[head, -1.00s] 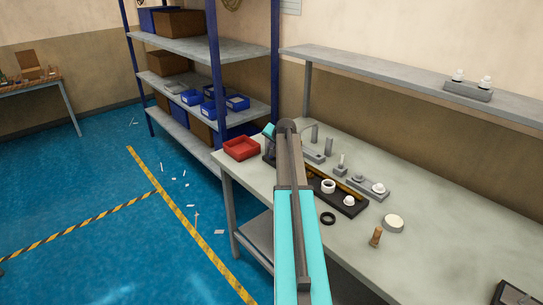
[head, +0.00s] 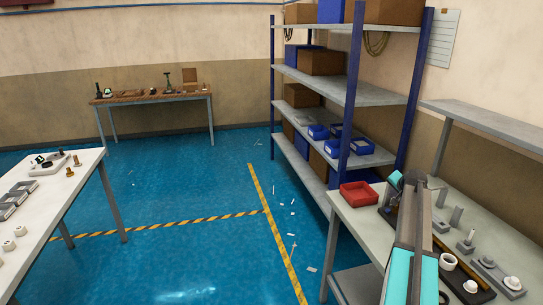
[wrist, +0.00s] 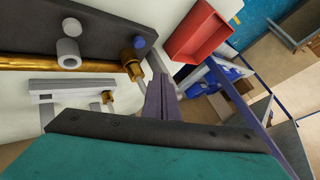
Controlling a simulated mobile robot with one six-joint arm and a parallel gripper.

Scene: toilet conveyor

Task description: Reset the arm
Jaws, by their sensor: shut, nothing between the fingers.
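My arm reaches over the right workbench (head: 350,228) in the head view. The arm's far end is near the red bin, and the fingers cannot be made out there. In the wrist view my gripper (wrist: 163,85) points forward with its fingers together and nothing between them. A brass rod (wrist: 60,63) on a dark base (wrist: 100,25) lies to the left of the fingers. A grey fixture (wrist: 75,92) with brass fittings is below the rod. The red bin (wrist: 198,32) is to the upper right.
The red bin (head: 358,195) stands on the bench corner. Blue-posted shelving (head: 350,90) with boxes stands behind it. A white table (head: 75,190) with parts is at left, and a wooden table (head: 150,97) stands at the back. The blue floor between them is clear except for scraps.

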